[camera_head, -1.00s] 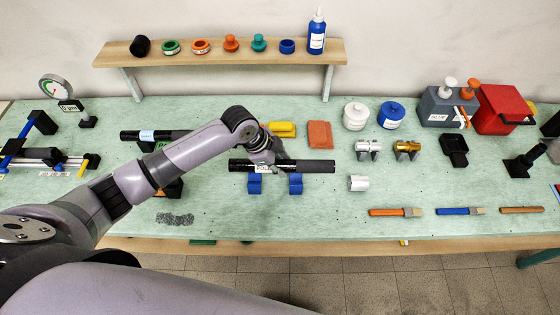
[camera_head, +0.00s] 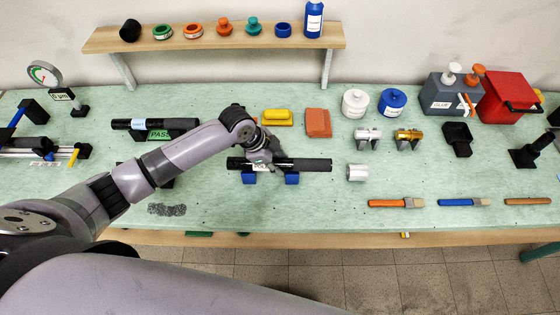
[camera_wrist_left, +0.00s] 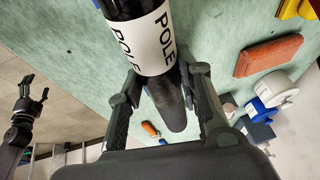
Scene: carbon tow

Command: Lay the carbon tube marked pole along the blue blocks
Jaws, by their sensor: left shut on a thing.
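The black carbon tube marked POLE (camera_head: 305,164) lies level, left to right, over the two blue blocks. The left blue block (camera_head: 249,178) and the right blue block (camera_head: 292,178) show below its front edge, their tops hidden by it. I cannot tell if the tube touches them. My left gripper (camera_head: 263,163) is shut on the tube near its middle. In the left wrist view the tube, with its white POLE label (camera_wrist_left: 152,40), runs between the fingers. My right gripper (camera_wrist_left: 33,90) shows at the left of that view, fingers apart and empty.
Another tube on a stand with a PASS sign (camera_head: 159,135) is behind my left arm. An orange brush (camera_head: 395,203) and other brushes lie at the front right. The bench front below the blocks is clear.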

